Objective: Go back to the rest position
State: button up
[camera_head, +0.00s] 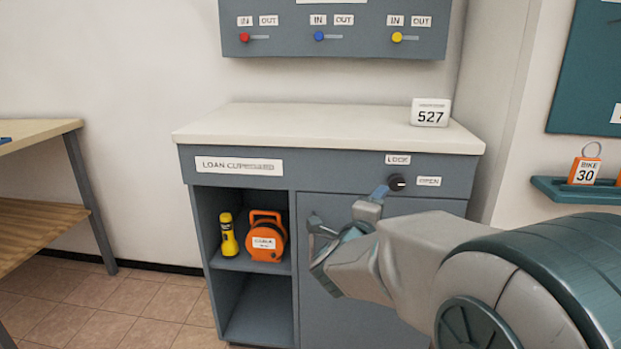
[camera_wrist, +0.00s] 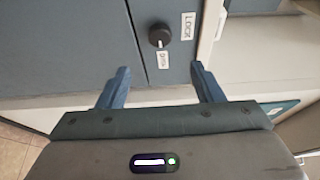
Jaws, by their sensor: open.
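My gripper (camera_head: 345,212) is open in front of the loan cupboard (camera_head: 236,152), close to its black round knob (camera_head: 397,182). In the wrist view the two fingers of my gripper (camera_wrist: 160,85) stand apart with nothing between them, and the black knob (camera_wrist: 159,35) lies beyond their tips. The knob sits between a LOCK label (camera_head: 398,160) and an OPEN label (camera_head: 429,181). The cupboard door (camera_head: 320,300) below looks shut; my arm hides much of it.
A yellow torch (camera_head: 228,235) and an orange reel (camera_head: 266,236) stand on the open shelf. A white 527 block (camera_head: 431,113) sits on the cupboard top. A wooden bench (camera_head: 40,133) is at left. A teal ledge (camera_head: 575,190) with a BIKE 30 tag (camera_head: 585,170) is at right.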

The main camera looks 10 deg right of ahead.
jog(key=s+a+r+n+g+y+p, duration=0.1)
jog(key=s+a+r+n+y+p, duration=0.1)
jog(key=a+r+n+y+p, duration=0.55)
jog(key=s+a+r+n+g+y+p, duration=0.1)
jog(key=s+a+r+n+y+p, duration=0.3)
jog(key=n+p, duration=0.55)
jog(key=s+d+r+n+g+p, duration=0.1)
jog(key=s+r+n+g+p, duration=0.3)
jog(key=s+p, duration=0.4)
jog(key=s+d+r+n+g+p, duration=0.1)
jog(key=s+r+n+g+p, duration=0.3)
jog(key=s+p, duration=0.5)
jog(key=shift+s+r+n+g, duration=0.3)
jog(key=shift+r+g, duration=0.3)
jog(key=shift+g, duration=0.1)
jog(key=shift+h, duration=0.25)
